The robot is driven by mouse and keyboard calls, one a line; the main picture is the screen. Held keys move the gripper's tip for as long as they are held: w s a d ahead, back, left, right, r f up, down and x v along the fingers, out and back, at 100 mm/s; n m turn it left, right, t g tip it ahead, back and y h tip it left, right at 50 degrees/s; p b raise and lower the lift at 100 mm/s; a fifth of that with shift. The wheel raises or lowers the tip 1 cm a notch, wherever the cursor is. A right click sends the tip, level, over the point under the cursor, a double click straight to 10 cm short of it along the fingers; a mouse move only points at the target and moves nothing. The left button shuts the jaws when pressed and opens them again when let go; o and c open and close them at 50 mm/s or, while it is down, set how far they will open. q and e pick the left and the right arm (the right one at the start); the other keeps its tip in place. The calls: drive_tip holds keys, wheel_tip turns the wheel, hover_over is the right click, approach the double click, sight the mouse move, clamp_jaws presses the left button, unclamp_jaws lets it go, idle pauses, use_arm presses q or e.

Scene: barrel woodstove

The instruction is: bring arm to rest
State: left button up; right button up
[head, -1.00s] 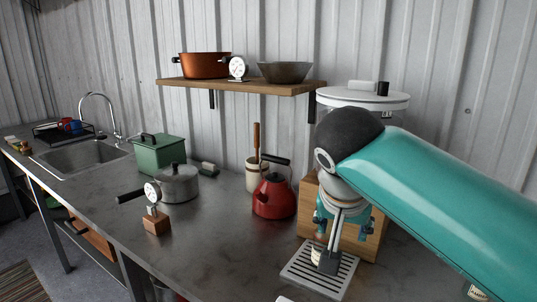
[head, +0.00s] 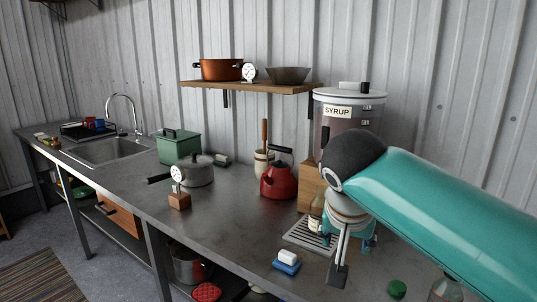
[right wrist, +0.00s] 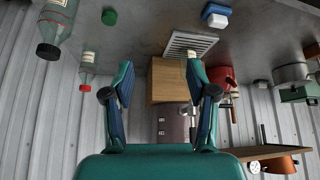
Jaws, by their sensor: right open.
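My right arm, teal with a dark round joint, comes in from the right in the head view. Its gripper (head: 350,236) hangs down over the counter, just right of the slotted drip tray (head: 308,236); the arm partly hides it. In the right wrist view, which is upside down, the gripper (right wrist: 159,74) has its two teal fingers wide apart with nothing between them. The tray (right wrist: 190,45) and a wooden block (right wrist: 172,80) lie beyond the fingers. My left gripper is not in view.
A syrup dispenser (head: 350,112) stands behind the arm. A red kettle (head: 279,182), a grey pot (head: 197,172) and a green box (head: 180,148) stand to the left. A white-and-blue sponge (head: 287,263) and a green lid (head: 397,289) lie near the front. Bottles (right wrist: 57,25) stand close by.

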drive_tip(key=w+a+f+n+g+y, duration=0.1)
drive_tip(key=w+a+f+n, duration=0.1)
drive_tip(key=f, duration=0.7)
drive_tip(key=w+a+f+n+g+y, duration=0.1)
drive_tip(key=w+a+f, duration=0.1)
drive_tip(key=f, duration=0.7)
drive_tip(key=s+f+n+g+y+p, duration=0.1)
drive_tip(key=s+f, duration=0.2)
drive_tip(key=f, duration=0.6)
drive_tip(key=s+f+g+y, duration=0.1)
drive_tip(key=s+f+g, duration=0.15)
drive_tip(key=f, duration=0.65)
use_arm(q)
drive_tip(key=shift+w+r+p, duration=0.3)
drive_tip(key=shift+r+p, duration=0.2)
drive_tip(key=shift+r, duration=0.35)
use_arm(e)
drive_tip(key=s+d+f+m+y, duration=0.2)
drive_tip(key=s+f, duration=1.3)
drive_tip(key=s, duration=0.4)
drive_tip(key=shift+d+f, duration=0.4)
